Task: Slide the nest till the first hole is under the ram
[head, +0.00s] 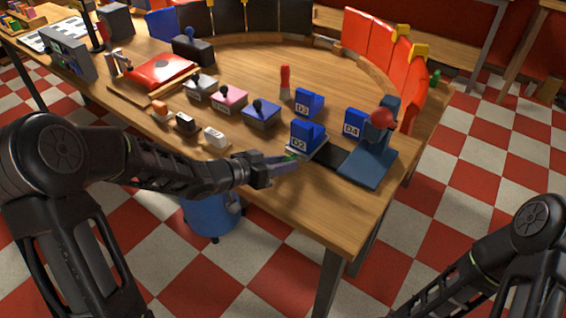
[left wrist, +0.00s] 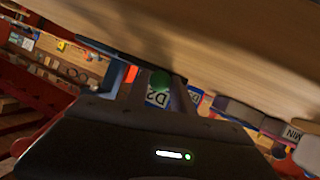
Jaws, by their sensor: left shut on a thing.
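The nest (head: 320,147) is a light grey slide carrying a blue block marked D2 (head: 305,138). It sits at the left end of a dark track (head: 329,159) that runs to the blue press (head: 369,166) with a red ball on top (head: 382,117). My left gripper (head: 291,160) is shut on the nest's green knob (left wrist: 160,80), at the left end of the nest. The D2 label (left wrist: 157,97) shows behind the knob in the left wrist view. The nest's holes and the ram's tip cannot be made out. My right gripper is out of view; only its arm shows.
Blue blocks D3 (head: 308,102) and D4 (head: 354,122) stand behind the nest and beside the press. A red peg (head: 285,81) stands farther back. Several stampers and pads (head: 262,114) line the left. The wooden table's front edge (head: 300,211) is close to my left arm.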

